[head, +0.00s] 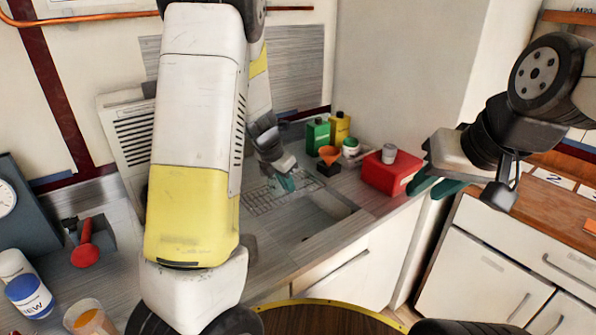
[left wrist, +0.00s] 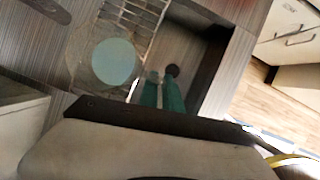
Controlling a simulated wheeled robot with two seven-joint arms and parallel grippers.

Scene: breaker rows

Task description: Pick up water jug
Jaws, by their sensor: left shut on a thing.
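The water jug (left wrist: 115,62) is a clear round vessel with a pale blue disc of water, seen from above in the left wrist view. My left gripper (left wrist: 162,95) has its teal fingers close together at the jug's right side, shut on it, apparently at the handle; the exact contact is hard to see. In the head view my left gripper (head: 284,183) is over the sink area, and the clear jug is hard to make out there. My right gripper (head: 432,186) is at the right, empty, with its teal fingers apart.
A sink basin (head: 318,212) with a drainer grid (head: 268,196) lies below the left gripper. A red box (head: 388,175) with a grey cup (head: 389,154), green (head: 318,134) and yellow (head: 340,128) containers and an orange funnel (head: 329,154) stand behind. My left arm hides part of the counter.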

